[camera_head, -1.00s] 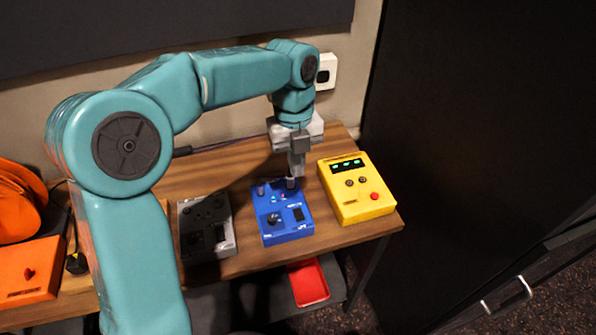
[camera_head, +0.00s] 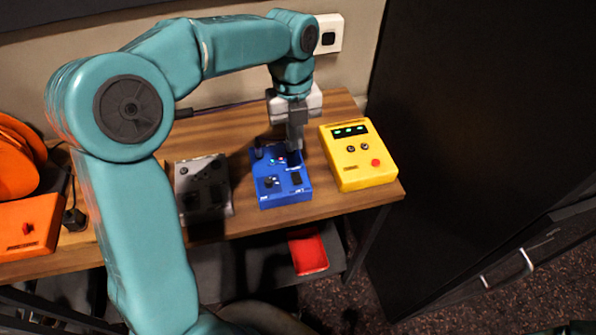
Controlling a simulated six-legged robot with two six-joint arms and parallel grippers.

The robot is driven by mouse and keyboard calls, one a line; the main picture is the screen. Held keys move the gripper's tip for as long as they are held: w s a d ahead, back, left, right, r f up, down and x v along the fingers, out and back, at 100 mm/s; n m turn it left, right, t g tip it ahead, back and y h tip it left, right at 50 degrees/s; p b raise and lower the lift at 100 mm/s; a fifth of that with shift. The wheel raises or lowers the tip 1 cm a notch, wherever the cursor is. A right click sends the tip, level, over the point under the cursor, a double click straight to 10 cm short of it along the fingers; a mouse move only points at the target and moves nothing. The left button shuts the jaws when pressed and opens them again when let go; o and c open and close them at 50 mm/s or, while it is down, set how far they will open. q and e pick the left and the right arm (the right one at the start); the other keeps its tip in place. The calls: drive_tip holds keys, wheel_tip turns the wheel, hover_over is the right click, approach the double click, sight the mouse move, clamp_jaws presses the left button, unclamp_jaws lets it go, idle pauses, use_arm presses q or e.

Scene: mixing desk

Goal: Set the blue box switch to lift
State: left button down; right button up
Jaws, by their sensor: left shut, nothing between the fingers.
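The blue box (camera_head: 284,193) stands on the wooden desk between a grey box and a yellow box. Its top carries a dark knob at the front left, a dark rectangular patch at the front right and small lit buttons toward the back. The labels are too small to read. My left gripper (camera_head: 294,146) points down over the back right part of the blue box. It is shut and holds nothing. Its fingertips are close to the box top; I cannot tell whether they touch a switch there. My right gripper is not in view.
The grey box (camera_head: 203,188) is left of the blue box, and the yellow box (camera_head: 358,155) is right of it. An orange box (camera_head: 27,229) stands at the far left. A red tray (camera_head: 308,251) lies on the lower shelf. A dark cabinet (camera_head: 470,130) stands at the right.

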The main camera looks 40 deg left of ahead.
sight(298, 182)
use_arm(q)
drive_tip(key=f, duration=0.6)
drive_tip(key=d+f, duration=0.1)
drive_tip(key=f, duration=0.3)
drive_tip(key=shift+s, duration=0.3)
drive_tip(key=shift+f, duration=0.2)
drive_tip(key=shift+f, duration=0.1)
